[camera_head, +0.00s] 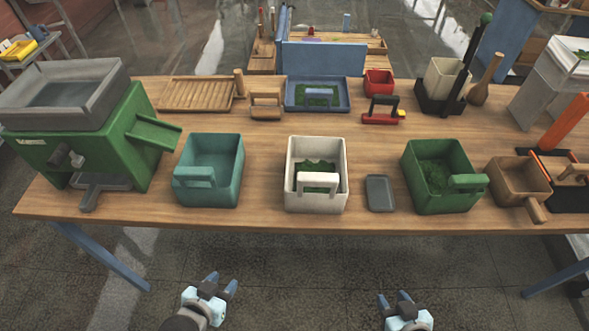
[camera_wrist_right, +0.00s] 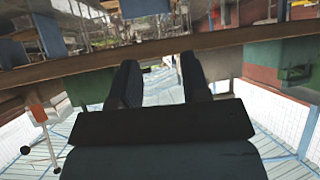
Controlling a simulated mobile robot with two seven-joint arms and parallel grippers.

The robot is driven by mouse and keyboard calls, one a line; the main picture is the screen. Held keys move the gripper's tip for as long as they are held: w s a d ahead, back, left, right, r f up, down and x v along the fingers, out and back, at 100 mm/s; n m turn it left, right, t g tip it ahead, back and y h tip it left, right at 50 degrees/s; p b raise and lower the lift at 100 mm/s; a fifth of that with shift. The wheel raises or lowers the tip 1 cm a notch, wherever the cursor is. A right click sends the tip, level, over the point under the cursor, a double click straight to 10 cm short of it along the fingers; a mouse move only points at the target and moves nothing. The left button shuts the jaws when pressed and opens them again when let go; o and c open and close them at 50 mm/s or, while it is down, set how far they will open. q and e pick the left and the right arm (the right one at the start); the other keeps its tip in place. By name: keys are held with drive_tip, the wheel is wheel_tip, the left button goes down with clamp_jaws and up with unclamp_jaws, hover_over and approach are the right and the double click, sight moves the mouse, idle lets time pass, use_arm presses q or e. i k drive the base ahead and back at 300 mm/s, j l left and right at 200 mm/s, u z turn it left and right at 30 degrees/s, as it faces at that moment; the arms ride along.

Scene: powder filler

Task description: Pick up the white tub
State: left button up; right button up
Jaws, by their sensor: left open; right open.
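The white tub (camera_head: 331,202) stands upright near the front edge of the wooden table, about the middle, in the head view. It has a handle on its front side and some green material inside. My left gripper (camera_head: 220,284) is open and empty, below and in front of the table edge, left of the tub. My right gripper (camera_head: 396,299) is open and empty, also in front of the table, right of the tub. In the right wrist view, my right gripper's dark fingers (camera_wrist_right: 160,80) are apart with nothing between them. The tub cannot be made out there.
A teal tub (camera_head: 209,170) stands left of the white tub. A small grey tray (camera_head: 379,193) lies close on its right, then a green tub (camera_head: 440,177). A green machine (camera_head: 100,150) fills the table's left end. The floor before the table (camera_head: 300,227) is clear.

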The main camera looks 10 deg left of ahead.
sight(315, 182)
drive_tip(key=j, duration=0.8)
drive_tip(key=i+j, duration=0.1)
drive_tip(key=j, duration=0.65)
